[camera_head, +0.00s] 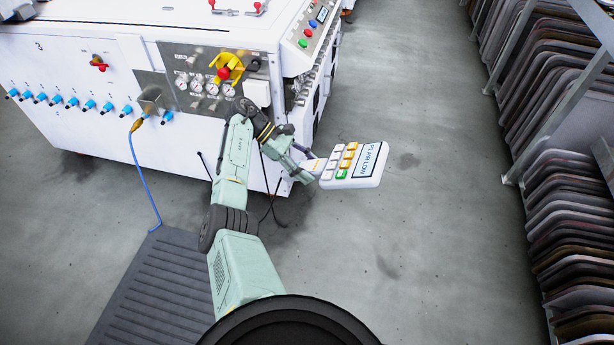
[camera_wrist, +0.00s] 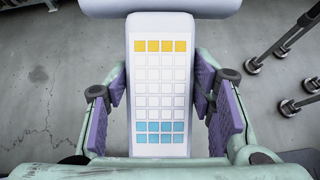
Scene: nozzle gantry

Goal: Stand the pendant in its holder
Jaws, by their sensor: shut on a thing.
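The white pendant (camera_head: 355,166) hangs in the air right of the white machine, over bare floor. Its wide head has a dark-framed display and white, orange and green keys. My gripper (camera_head: 307,168) is shut on its narrower part. In the wrist view the pendant (camera_wrist: 160,75) lies between the purple pads of my gripper (camera_wrist: 160,105), with rows of yellow, white and blue keys facing the camera and its wide end at the top. A white box-like part (camera_head: 257,93) sits on the machine's front panel; I cannot tell whether it is the holder.
The white machine (camera_head: 75,125) stands at the upper left, with gauges, a yellow-and-red switch (camera_head: 226,69) and blue fittings. A blue hose (camera_head: 141,180) runs down to a dark ribbed mat (camera_head: 160,290). Racks of panels (camera_head: 570,220) line the right. Floor between is clear.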

